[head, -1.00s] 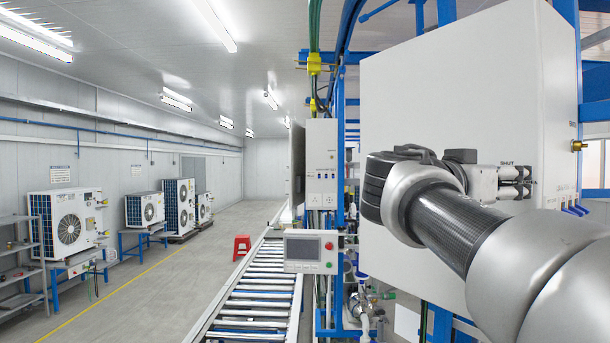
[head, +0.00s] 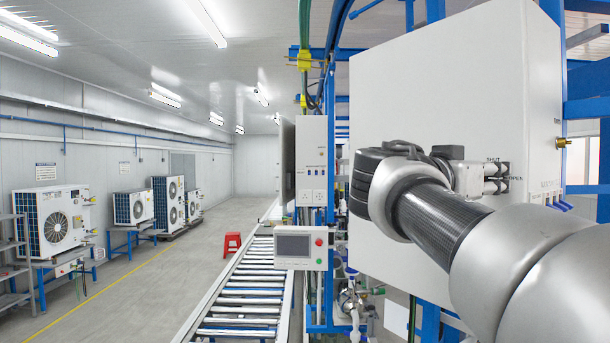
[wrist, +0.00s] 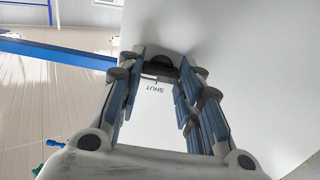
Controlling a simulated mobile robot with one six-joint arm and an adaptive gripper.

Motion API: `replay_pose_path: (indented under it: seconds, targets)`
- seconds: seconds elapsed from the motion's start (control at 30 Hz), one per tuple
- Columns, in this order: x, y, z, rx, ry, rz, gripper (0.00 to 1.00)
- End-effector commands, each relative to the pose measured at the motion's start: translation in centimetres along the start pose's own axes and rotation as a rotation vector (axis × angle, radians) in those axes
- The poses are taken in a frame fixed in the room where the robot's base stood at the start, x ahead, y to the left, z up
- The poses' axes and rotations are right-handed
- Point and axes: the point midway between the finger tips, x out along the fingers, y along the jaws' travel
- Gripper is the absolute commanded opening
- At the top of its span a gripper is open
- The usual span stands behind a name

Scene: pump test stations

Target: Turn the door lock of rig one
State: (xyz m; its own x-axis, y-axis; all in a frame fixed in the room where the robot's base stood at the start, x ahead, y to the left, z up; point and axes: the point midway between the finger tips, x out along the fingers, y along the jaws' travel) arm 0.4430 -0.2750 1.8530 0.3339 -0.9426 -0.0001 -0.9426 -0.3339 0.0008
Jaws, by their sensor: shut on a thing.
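The door lock (wrist: 160,62) shows in the wrist view as a dark rounded piece on the white cabinet door (head: 440,100). A SHUT label is beside it, upside down in that view. My gripper (wrist: 160,70) has its blue-padded fingers on either side of the lock, shut on it. In the head view my gripper (head: 497,179) is at the door's face, next to the SHUT label and a second label that is partly covered. The lock itself is hidden there by my gripper, so I cannot tell its angle.
A brass fitting (head: 562,142) sticks out of the cabinet's right side. Blue frame beams (head: 590,107) stand behind it. A control panel (head: 300,248) is beside the roller conveyor (head: 240,305) at the left. A red stool (head: 232,243) stands on the open floor.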

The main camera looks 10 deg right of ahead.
Motion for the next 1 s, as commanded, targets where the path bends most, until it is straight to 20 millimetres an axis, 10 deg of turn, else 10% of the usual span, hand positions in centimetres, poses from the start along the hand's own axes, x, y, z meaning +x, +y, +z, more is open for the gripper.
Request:
replay_pose_path:
  seconds: [1.0]
  targets:
    - [-0.01,-0.20,0.05,-0.687,0.001,0.000,0.09]
